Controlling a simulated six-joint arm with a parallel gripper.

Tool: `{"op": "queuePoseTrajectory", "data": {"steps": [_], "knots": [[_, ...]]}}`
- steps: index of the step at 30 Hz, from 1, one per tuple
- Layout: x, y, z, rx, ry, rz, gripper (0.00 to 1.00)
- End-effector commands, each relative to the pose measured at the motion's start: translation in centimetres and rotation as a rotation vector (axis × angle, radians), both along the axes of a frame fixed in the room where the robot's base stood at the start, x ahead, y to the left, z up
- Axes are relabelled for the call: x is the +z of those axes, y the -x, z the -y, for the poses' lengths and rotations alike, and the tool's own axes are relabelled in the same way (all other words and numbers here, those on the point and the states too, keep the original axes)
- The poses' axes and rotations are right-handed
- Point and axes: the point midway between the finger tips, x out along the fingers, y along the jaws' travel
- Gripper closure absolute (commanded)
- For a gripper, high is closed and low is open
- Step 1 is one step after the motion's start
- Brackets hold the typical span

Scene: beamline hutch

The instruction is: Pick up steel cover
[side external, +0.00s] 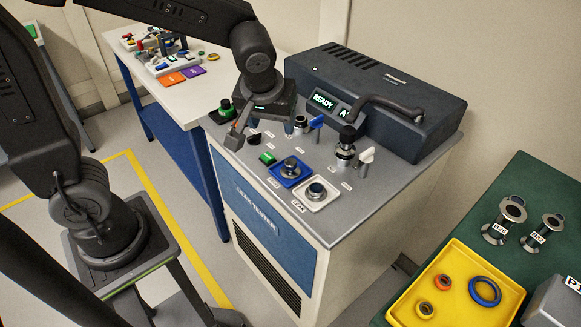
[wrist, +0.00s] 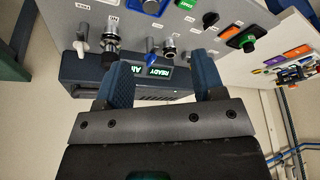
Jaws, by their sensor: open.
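I cannot tell for sure which part is the steel cover. A steel piece with a dark top (side external: 290,165) sits in the blue square holder on the leak tester. A round metal piece with a blue middle (side external: 317,190) sits in the white square holder marked LEAK. My gripper (side external: 262,132) is open and empty above the left part of the tester top. In the wrist view my two blue fingers (wrist: 162,64) stand apart. A steel fitting (wrist: 168,46) and a blue-handled one (wrist: 150,44) show beyond them.
The tester's dark console (side external: 375,100) reads READY and stands along the back. A black-knobbed steel post (side external: 346,145) rises from the top. A yellow tray (side external: 455,290) and steel flanged pieces (side external: 505,220) are on the green table at right. A white table (side external: 150,85) stands at left.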

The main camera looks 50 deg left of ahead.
Motion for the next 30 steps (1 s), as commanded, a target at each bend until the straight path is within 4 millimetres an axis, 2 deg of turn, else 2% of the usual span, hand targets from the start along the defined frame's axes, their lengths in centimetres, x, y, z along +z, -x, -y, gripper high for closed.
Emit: {"op": "queuePoseTrajectory", "data": {"steps": [3,7,13,21,30], "knots": [[-2.3,-2.2,0.9,0.089,-0.010,-0.001,0.37],[-3.7,-3.5,1.4,0.150,-0.014,0.011,0.37],[-5.7,-4.2,1.0,0.174,-0.016,0.013,0.37],[-10.4,-5.5,-0.4,0.173,-0.015,0.011,0.37],[-12.6,-6.0,-1.1,0.173,-0.013,0.014,0.37]]}}
